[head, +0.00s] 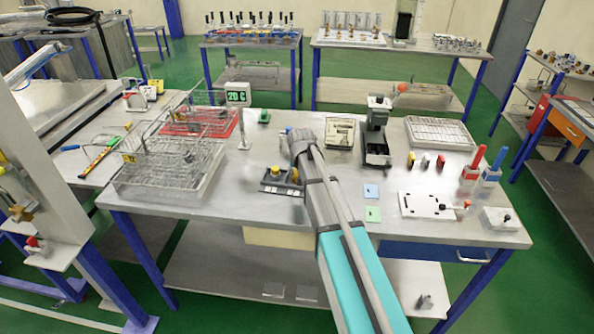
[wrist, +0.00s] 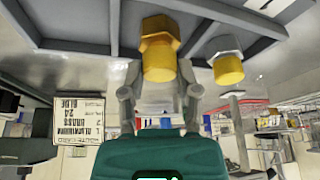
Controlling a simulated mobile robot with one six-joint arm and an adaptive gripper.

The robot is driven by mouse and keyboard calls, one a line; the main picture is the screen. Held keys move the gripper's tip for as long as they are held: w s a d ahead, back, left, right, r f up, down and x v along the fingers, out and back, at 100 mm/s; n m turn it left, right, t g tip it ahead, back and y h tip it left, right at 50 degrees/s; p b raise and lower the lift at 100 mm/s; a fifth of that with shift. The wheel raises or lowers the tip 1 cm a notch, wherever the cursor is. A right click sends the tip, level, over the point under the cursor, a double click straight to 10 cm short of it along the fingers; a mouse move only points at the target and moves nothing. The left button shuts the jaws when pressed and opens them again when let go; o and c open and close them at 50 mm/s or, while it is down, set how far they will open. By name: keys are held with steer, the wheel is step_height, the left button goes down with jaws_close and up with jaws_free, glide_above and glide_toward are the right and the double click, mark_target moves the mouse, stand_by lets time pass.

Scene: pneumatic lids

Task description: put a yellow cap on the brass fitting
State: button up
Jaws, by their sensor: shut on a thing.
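In the wrist view, a brass-coloured hex fitting (wrist: 160,27) stands in a grey divided tray (wrist: 75,47), with a yellow cap (wrist: 159,64) at its end. My gripper (wrist: 160,82) has a finger on each side of this cap and is shut on it. The cap and the brass fitting are in line, and I see no gap between them. Beside them is a silver hex fitting (wrist: 222,45) with another yellow cap (wrist: 228,70). In the head view, the dark tray (head: 268,188) is left of my arm, and the fingertips are hard to make out.
Wire baskets (head: 165,170) fill the left of the table.

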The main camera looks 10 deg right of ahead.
steer(key=shift+f, duration=0.3)
steer(key=o, duration=0.7)
steer(key=shift+o, duration=0.2)
steer(key=shift+o, duration=1.3)
steer(key=shift+r, duration=0.1)
steer(key=shift+r+p, duration=3.3)
steer(key=shift+r, duration=0.15)
steer(key=shift+s, duration=0.1)
